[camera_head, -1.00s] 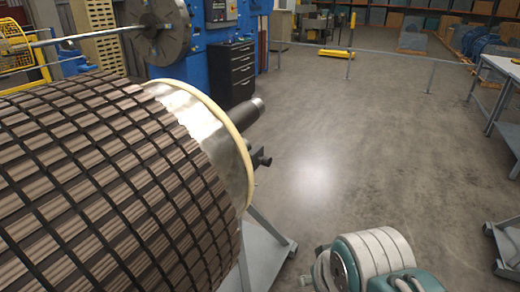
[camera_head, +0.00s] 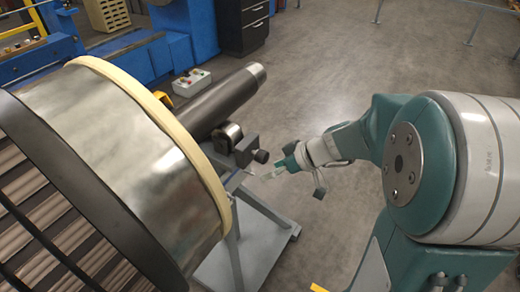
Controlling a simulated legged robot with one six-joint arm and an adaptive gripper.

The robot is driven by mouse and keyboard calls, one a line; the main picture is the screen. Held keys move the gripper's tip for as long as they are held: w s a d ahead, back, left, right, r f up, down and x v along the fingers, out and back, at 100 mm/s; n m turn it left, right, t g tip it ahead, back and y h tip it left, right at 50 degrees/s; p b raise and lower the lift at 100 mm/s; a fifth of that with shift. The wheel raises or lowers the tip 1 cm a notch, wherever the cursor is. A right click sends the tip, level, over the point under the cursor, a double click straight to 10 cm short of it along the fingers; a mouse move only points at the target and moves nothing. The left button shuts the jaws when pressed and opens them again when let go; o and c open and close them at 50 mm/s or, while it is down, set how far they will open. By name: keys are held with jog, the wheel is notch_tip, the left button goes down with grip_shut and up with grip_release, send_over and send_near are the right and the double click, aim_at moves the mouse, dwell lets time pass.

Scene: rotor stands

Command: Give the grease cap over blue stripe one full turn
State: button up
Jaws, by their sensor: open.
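The shaft of a large rotor (camera_head: 205,105) rests by a roller (camera_head: 229,138) on a stand (camera_head: 238,240). A dark block with a small round dark knob (camera_head: 261,156) sits beside the roller; it may be a grease cap. I see no blue stripe, so I cannot tell whether this is the named cap. My gripper (camera_head: 292,181) is open and looks empty, with its fingers spread. It is just right of the dark knob and appears apart from it; the depth between them is unclear.
The rotor's pale-rimmed drum (camera_head: 110,110) fills the left side. A small control box (camera_head: 191,82) with buttons stands behind the shaft. A dark drawer cabinet (camera_head: 242,25) is at the back. The floor right of the stand is open.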

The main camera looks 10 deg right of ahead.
jog(key=w+d+f+t+y, duration=0.1)
jog(key=w+d+f+t, duration=0.1)
jog(key=w+d+f, duration=0.25)
jog(key=n+t, duration=0.1)
jog(key=t, duration=0.2)
send_near(267, 158)
jog(key=a, duration=0.1)
jog(key=shift+h, duration=0.3)
jog(key=x, duration=1.1)
jog(key=shift+w+d+r, duration=0.1)
jog(key=c, duration=1.2)
